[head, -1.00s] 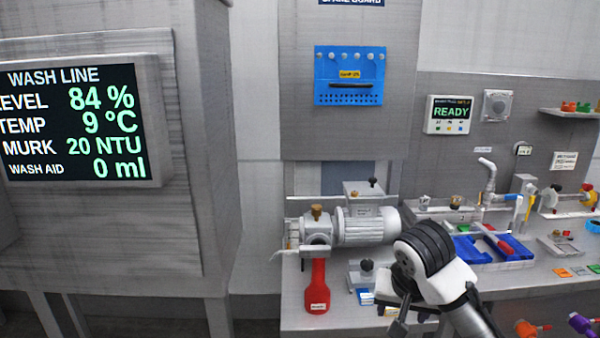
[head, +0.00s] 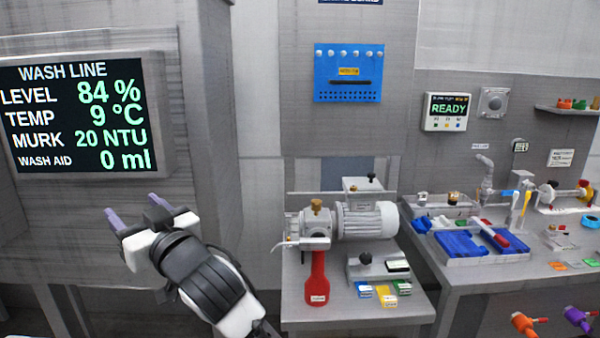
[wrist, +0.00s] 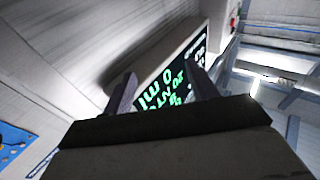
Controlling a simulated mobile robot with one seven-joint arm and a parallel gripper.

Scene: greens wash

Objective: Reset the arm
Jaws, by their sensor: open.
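My gripper (head: 132,217) is at the lower left in the head view, in front of the grey cabinet (head: 215,130) and below the wash line display (head: 85,115). Its two fingers stand apart with nothing between them. In the wrist view my gripper (wrist: 160,92) also shows open and empty, with the display (wrist: 178,75) seen upside down beyond the fingertips. The display reads level 84 %, temp 9 °C, murk 20 NTU, wash aid 0 ml.
A bench on the right holds a pump with a motor (head: 365,220), a red-handled part (head: 318,280) and small colored boxes (head: 387,296). Blue trays (head: 460,243) lie further right. A blue board (head: 348,73) hangs on the back panel.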

